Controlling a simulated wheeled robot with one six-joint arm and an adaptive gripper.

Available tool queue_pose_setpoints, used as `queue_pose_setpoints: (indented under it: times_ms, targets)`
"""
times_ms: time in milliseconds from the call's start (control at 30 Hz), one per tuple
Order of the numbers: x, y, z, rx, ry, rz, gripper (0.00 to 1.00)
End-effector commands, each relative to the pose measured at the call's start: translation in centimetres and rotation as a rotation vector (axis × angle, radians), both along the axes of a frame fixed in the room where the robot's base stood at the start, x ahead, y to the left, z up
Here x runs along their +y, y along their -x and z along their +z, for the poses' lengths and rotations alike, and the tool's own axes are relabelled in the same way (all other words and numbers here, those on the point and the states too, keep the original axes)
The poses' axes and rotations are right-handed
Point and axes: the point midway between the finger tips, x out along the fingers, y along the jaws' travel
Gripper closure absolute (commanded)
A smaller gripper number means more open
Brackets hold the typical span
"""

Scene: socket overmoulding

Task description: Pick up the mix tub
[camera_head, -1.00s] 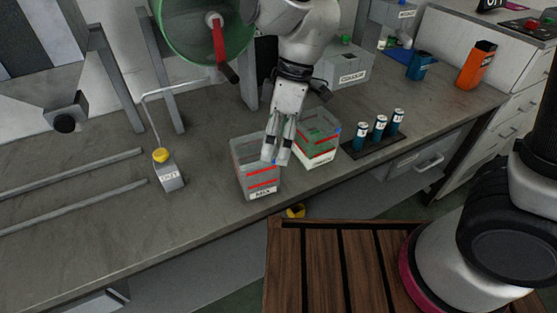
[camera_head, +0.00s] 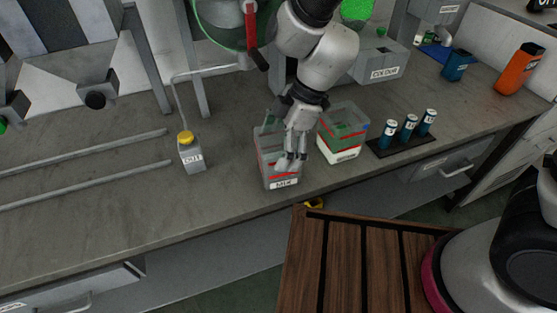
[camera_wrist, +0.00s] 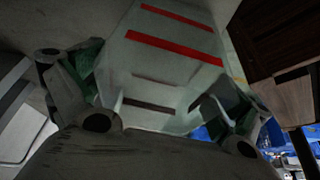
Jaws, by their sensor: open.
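The mix tub (camera_head: 265,152) is a clear, open-topped box with red lines and a MIX label, upright near the bench's front edge. My gripper (camera_head: 289,163) points down at the tub's right side, overlapping it in the head view. In the wrist view the tub's clear wall with red lines (camera_wrist: 165,50) fills the middle, between the two spread fingers of my gripper (camera_wrist: 160,108). The gripper is open. I cannot tell whether either finger touches the tub. The arm hides part of the tub's rim in the head view.
A second tub (camera_head: 346,152) with a white lower part stands close to the right. A rack (camera_head: 401,146) of small blue bottles is beyond it. A grey bottle with a yellow cap (camera_head: 190,156) stands left. Bare bench (camera_head: 110,215) lies further left.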

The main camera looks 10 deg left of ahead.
Motion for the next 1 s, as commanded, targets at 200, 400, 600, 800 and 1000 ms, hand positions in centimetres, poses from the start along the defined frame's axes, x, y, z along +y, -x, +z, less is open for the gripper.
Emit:
queue_pose_setpoints:
  times_ms: [200,400,600,800,1000]
  targets:
    - [0.09,0.05,-0.23,0.000,0.000,-0.001,0.00]
    - [0.09,0.04,-0.21,0.000,0.000,-0.001,0.31]
    - [0.07,0.06,-0.23,0.000,0.000,-0.001,0.39]
    - [0.05,0.06,-0.25,0.001,0.001,-0.001,0.39]
    - [0.09,-0.22,0.30,0.000,0.000,-0.001,0.50]
